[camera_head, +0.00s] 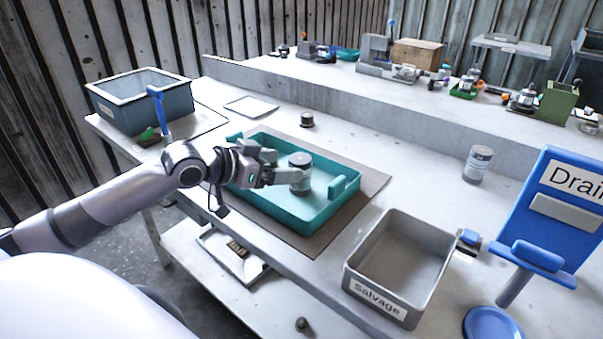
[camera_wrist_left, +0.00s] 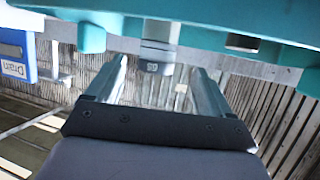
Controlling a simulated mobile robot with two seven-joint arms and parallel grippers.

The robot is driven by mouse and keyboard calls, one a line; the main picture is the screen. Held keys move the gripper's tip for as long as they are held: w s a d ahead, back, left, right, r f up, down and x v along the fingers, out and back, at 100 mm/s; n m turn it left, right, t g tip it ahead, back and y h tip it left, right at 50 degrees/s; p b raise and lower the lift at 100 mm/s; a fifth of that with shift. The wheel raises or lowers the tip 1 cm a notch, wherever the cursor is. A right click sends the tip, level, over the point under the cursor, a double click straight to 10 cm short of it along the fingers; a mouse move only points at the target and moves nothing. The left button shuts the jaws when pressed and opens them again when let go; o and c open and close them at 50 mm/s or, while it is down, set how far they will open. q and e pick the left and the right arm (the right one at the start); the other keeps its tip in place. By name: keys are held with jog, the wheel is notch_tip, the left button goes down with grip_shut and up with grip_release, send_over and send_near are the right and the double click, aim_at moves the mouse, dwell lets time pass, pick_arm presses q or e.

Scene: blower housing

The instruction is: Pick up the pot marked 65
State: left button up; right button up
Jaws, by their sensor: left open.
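The pot marked 65 (camera_head: 300,176) is a grey cylinder with a darker top, standing upright in the teal tray (camera_head: 322,222). In the left wrist view the pot (camera_wrist_left: 155,67) appears upside down with its 65 label showing. My left gripper (camera_head: 281,167) is open and reaches over the tray from the left, its fingers level and pointing at the pot. In the left wrist view the pot shows between the two fingertips, with a gap on each side; how deep it sits between them I cannot tell. My right gripper is not in view.
A grey Salvage bin (camera_head: 364,291) and blue Drain stand (camera_head: 555,215) are to the right. A labelled grey can (camera_head: 478,163) stands behind them. A dark bin (camera_head: 158,121) is at far left. A small dark-topped piece (camera_head: 307,119) and white tray (camera_head: 251,106) lie behind the teal tray.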

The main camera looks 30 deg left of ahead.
aim_at(290, 163)
pick_arm(q)
jog(key=shift+r+p+x, duration=0.15)
jog(key=shift+p+x, duration=0.05)
jog(key=shift+x, duration=0.8)
jog(key=shift+r+p+x, duration=0.15)
jog(key=shift+x, duration=0.8)
jog(key=shift+w+d+f, duration=0.4)
jog(key=shift+w+d, duration=0.05)
jog(key=shift+w, duration=0.25)
jog(key=c, duration=1.2)
jog(key=shift+r, duration=0.1)
jog(key=shift+c, duration=0.2)
jog(key=shift+r, duration=0.1)
